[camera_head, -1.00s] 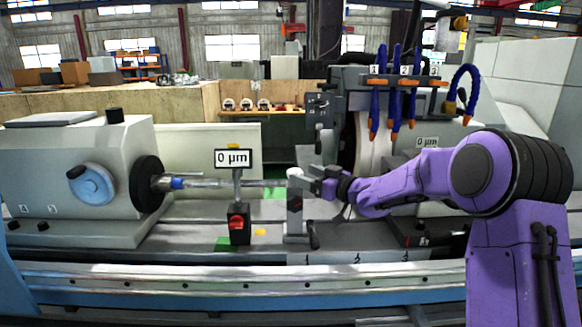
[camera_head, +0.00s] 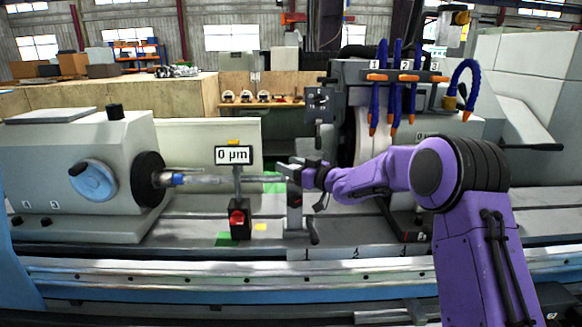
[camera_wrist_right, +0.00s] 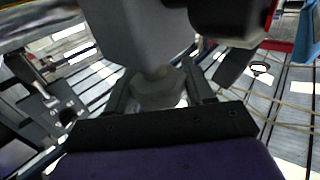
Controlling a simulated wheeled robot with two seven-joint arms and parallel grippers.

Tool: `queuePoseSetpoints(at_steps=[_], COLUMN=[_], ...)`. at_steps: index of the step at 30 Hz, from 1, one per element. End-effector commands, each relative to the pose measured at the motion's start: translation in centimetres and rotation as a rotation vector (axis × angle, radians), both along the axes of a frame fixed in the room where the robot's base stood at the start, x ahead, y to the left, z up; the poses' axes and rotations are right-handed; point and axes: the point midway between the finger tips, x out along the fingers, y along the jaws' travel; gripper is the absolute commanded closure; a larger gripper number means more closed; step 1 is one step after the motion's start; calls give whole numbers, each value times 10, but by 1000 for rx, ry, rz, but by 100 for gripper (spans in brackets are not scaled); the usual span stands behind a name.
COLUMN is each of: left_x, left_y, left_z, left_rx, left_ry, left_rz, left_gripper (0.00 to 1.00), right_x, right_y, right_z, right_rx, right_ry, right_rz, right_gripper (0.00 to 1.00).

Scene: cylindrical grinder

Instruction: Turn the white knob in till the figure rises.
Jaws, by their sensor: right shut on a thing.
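The white knob (camera_wrist_right: 158,94) sits between the two fingers of my right gripper in the right wrist view. In the head view my right gripper (camera_head: 292,172) is shut on it at the top of a grey post (camera_head: 294,212), and the fingers mostly hide the knob. The display (camera_head: 233,155) reads "0 µm" and stands on a gauge with a red-and-black base (camera_head: 239,218), just left of the post. My left gripper is not in view.
A long thin workpiece (camera_head: 215,181) runs from the headstock chuck (camera_head: 148,180) to the post. Blue coolant hoses (camera_head: 396,88) hang above my right forearm in the picture. The machine's front rail (camera_head: 200,274) is clear.

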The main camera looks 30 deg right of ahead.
Motion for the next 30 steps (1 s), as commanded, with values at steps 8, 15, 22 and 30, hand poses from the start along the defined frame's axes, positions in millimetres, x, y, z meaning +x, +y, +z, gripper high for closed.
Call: queuePoseSetpoints(at_steps=[8, 15, 22, 30], left_x=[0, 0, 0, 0], left_y=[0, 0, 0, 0], left_z=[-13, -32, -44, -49], left_rx=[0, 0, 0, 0], left_ry=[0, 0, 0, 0], left_rz=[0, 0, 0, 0], left_gripper=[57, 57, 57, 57], right_x=[0, 0, 0, 0], right_y=[0, -2, -5, -7], right_z=[-3, -4, -2, -1], right_rx=[0, -4, -7, -4], right_ry=[0, 0, 0, 0], right_rz=[-104, -279, -438, -562], right_gripper=[78, 78, 78, 78])
